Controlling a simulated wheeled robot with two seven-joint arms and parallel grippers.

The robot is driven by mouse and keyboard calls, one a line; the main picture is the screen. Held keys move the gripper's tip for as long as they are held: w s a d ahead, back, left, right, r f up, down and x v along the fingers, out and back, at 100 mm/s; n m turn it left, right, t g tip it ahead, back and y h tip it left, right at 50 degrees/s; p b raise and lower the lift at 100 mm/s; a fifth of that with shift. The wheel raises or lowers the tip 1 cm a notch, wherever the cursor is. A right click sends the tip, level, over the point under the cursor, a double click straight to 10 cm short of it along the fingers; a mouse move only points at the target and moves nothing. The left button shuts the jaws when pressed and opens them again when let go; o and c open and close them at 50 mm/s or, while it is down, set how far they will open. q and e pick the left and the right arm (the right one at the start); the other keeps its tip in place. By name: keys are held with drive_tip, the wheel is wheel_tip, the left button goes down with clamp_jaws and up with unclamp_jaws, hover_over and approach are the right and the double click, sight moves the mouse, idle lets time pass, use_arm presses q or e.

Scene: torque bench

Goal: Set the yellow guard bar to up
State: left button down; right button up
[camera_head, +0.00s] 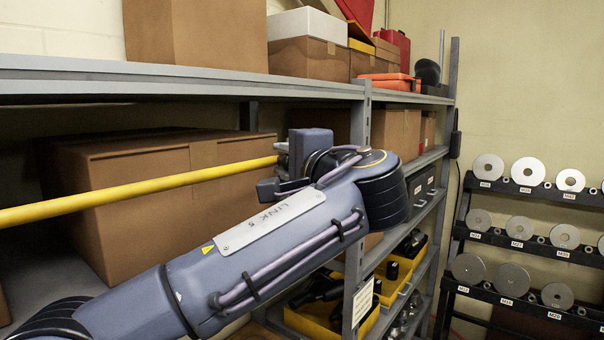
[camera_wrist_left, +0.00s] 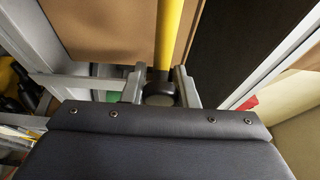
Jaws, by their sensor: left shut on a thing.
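The yellow guard bar (camera_head: 140,188) runs from the left edge of the head view to my left gripper (camera_head: 282,163), rising slightly to the right in front of the shelf. In the left wrist view the bar (camera_wrist_left: 169,40) comes down from the top to a dark round end between the fingers of my left gripper (camera_wrist_left: 160,88). The left gripper is shut on the bar near this end. My left arm crosses the lower middle of the head view and hides part of the shelf. The bar's other end is out of view. My right gripper is not in view.
A large cardboard box (camera_head: 150,225) sits on the shelf right behind the bar. The upper shelf board (camera_head: 180,84) runs above the bar and gripper. Yellow bins (camera_head: 325,318) stand lower down. A rack of metal discs (camera_head: 528,171) stands at the right.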

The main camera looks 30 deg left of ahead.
use_arm(q)
drive_tip(key=shift+r, duration=0.2)
drive_tip(key=c, duration=1.1)
unclamp_jaws()
drive_tip(key=shift+c, duration=0.2)
drive_tip(key=b+v, duration=0.2)
drive_tip(key=v, duration=0.5)
drive_tip(key=shift+s+d, duration=0.15)
drive_tip(key=shift+d, duration=0.25)
drive_tip(key=shift+f, duration=0.1)
